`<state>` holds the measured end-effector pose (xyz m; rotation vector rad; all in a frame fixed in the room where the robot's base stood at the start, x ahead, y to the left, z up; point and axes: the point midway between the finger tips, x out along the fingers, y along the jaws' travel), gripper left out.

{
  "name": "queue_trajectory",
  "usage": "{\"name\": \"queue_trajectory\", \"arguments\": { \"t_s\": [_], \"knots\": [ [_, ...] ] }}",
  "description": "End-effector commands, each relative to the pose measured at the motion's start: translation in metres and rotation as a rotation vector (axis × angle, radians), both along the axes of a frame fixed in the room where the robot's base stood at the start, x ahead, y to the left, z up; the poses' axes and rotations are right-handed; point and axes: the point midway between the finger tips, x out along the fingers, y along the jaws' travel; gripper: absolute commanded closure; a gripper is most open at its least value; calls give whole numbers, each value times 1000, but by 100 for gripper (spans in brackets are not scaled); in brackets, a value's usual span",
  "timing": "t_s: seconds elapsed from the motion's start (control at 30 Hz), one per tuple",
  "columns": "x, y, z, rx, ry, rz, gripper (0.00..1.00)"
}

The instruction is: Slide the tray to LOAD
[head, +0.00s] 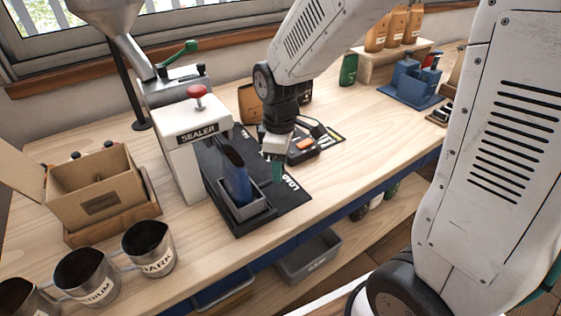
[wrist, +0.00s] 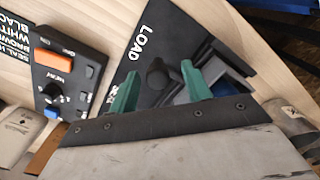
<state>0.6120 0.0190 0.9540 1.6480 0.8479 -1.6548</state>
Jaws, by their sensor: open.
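The dark grey tray (head: 246,211) sits on a black base plate (head: 285,206) in front of the white sealer (head: 178,134). A dark blue pouch (head: 233,178) stands upright in the tray. White LOAD lettering (head: 290,184) is on the plate to the tray's right; it also shows in the wrist view (wrist: 141,43). My gripper (head: 275,169) is open, its green fingers pointing down just right of the tray. In the wrist view the fingers (wrist: 160,84) frame a dark round knob (wrist: 158,76); I cannot tell whether they touch it. The tray is partly hidden behind a finger there.
A control box with an orange button (head: 304,145) stands behind my gripper, close by. A cardboard box (head: 92,186) and several metal cups (head: 149,247) stand at left. Blue dispensers (head: 413,80) stand at the back right. The table is clear right of the plate.

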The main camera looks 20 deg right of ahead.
Motion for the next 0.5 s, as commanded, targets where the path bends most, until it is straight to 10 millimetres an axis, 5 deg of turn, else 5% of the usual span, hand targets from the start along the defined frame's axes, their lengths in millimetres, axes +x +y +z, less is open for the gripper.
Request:
{"name": "queue_trajectory", "arguments": {
  "t_s": [0.17, 0.5],
  "knots": [
    [1, 0, 5, 0, -3, -1, 52],
    [1, -1, 60, 1, -6, -2, 52]
  ]
}}
